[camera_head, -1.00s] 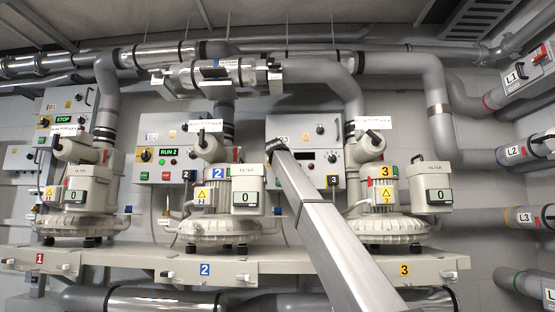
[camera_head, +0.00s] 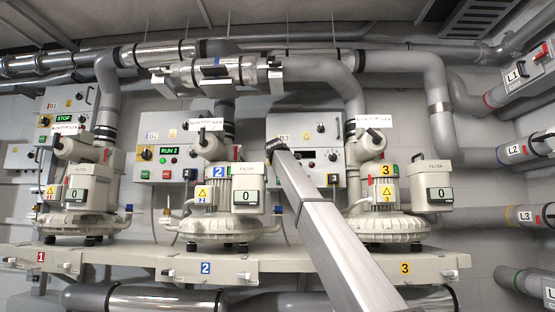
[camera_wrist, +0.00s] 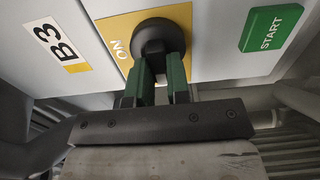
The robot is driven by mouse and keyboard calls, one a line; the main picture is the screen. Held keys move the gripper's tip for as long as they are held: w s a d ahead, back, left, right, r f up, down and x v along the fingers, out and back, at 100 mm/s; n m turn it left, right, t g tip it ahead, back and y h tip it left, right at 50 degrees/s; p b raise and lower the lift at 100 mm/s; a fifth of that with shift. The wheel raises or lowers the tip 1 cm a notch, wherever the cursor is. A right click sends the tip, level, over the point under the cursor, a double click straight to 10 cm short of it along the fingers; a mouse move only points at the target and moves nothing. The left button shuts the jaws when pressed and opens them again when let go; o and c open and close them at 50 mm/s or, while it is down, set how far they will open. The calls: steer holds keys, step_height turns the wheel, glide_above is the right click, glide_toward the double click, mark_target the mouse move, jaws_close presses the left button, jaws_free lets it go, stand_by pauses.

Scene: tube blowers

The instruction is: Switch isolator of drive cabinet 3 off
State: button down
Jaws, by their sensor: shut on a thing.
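Drive cabinet 3 (camera_head: 296,128) is the light grey box on the wall behind blower 3, marked B3. Its isolator (camera_wrist: 157,36) is a round black knob on a yellow plate (camera_wrist: 116,28) in the wrist view. The word ON shows on the plate to the left of the knob. My gripper (camera_wrist: 161,78) has its green-padded fingers on both sides of the knob's grip and is shut on it.
A green START button (camera_wrist: 270,28) sits right of the isolator in the wrist view. The B3 label (camera_wrist: 60,43) is to its left. Blower 3 (camera_head: 385,222) stands right of my arm, blower 2 (camera_head: 222,228) left.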

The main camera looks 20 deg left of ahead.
steer(key=c, duration=1.1)
jaws_free()
steer(key=shift+a, duration=0.1)
steer(key=shift+s, duration=0.1)
steer(key=v, duration=1)
steer(key=shift+s, duration=0.35)
